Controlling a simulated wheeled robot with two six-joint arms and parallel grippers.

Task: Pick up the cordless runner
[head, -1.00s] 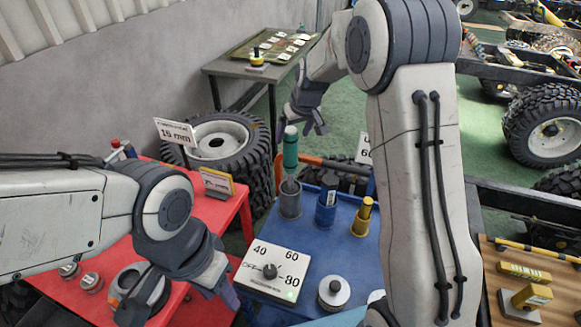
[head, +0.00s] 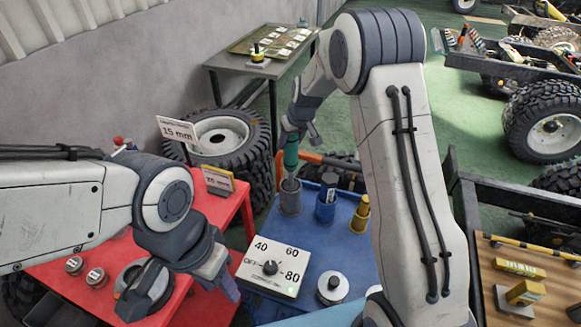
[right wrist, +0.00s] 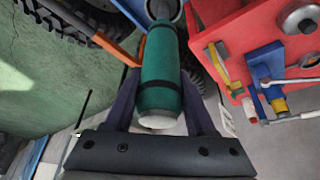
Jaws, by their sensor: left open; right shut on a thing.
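The cordless runner is most likely the green cylindrical tool (head: 291,158), upright with its lower end in a grey round holder (head: 290,200) on the blue table (head: 345,255). My right gripper (head: 297,142) is shut around its upper part. In the right wrist view the green body (right wrist: 160,75), with dark bands and a pale end cap, lies between the two fingers (right wrist: 160,100). Its far end still meets the grey holder (right wrist: 165,8). My left gripper (head: 185,288) is open and empty over the red table (head: 225,215), partly hiding a round grey part (head: 130,275).
Beside the holder stand a blue holder (head: 326,205) and a yellow piece (head: 361,215). A white dial box (head: 275,270) and a round metal piece (head: 333,290) are nearer. An orange bar (head: 330,162) passes behind the tool. Tyres (head: 225,140) stand behind the tables.

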